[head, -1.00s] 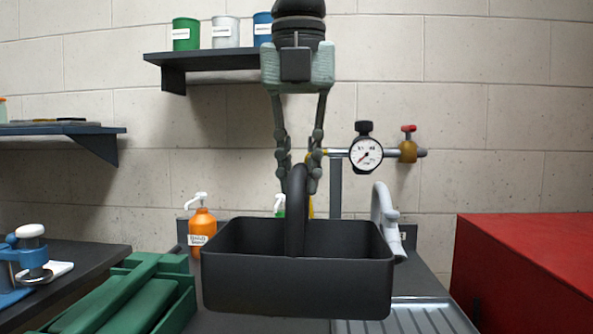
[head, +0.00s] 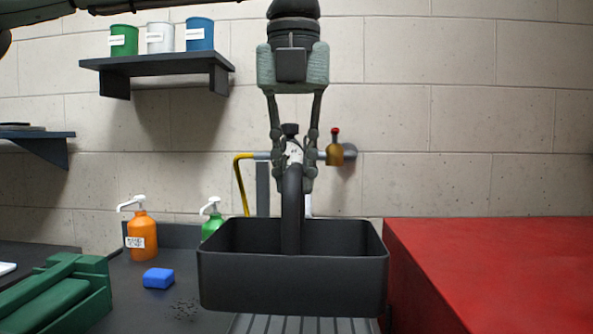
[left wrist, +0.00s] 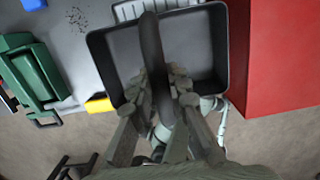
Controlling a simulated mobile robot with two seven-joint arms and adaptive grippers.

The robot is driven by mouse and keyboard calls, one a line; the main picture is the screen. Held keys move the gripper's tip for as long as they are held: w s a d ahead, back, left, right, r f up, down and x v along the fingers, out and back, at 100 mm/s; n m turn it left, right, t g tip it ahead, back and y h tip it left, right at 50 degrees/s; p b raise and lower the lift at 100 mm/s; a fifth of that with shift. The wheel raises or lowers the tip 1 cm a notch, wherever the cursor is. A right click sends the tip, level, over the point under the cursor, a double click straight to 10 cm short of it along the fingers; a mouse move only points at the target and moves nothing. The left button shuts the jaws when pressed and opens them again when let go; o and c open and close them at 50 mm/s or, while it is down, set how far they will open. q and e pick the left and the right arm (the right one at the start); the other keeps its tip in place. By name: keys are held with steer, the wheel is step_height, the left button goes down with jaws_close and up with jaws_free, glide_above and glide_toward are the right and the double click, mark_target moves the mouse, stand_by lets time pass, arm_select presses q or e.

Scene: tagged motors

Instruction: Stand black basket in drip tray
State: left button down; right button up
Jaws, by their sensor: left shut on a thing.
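The black basket (head: 290,285) is an open rectangular box with a tall arched handle. It hangs level from my left gripper (head: 292,183), which is shut on the top of the handle. In the left wrist view the fingers (left wrist: 161,85) pinch the handle, and the basket rim (left wrist: 222,45) surrounds it. The basket looks empty. The drip tray (head: 262,326), grey and ribbed, shows at the bottom of the head view, partly hidden by the basket. It also shows beyond the basket in the left wrist view (left wrist: 128,11). My right gripper is not in view.
A red cabinet (head: 490,260) stands close on the basket's right. On the counter at left are a blue sponge (head: 158,278), an orange pump bottle (head: 141,235), a green one (head: 211,225) and a green case (head: 60,295). A pipe with a brass valve (head: 335,154) is behind.

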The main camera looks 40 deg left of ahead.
mark_target(298, 250)
arm_select(q)
steer(key=shift+w+d, duration=0.15)
steer(key=shift+w, duration=0.05)
steer(key=shift+f, duration=0.55)
step_height(298, 250, down, 6)
steer(key=shift+f+b, duration=0.15)
steer(key=shift+b, duration=0.8)
steer(key=shift+f+b, duration=0.3)
steer(key=shift+f, duration=0.05)
step_height(298, 250, down, 3)
steer(key=shift+r+b, duration=0.15)
steer(key=shift+b, duration=0.85)
steer(key=shift+f+b, duration=0.3)
steer(key=shift+f, duration=0.15)
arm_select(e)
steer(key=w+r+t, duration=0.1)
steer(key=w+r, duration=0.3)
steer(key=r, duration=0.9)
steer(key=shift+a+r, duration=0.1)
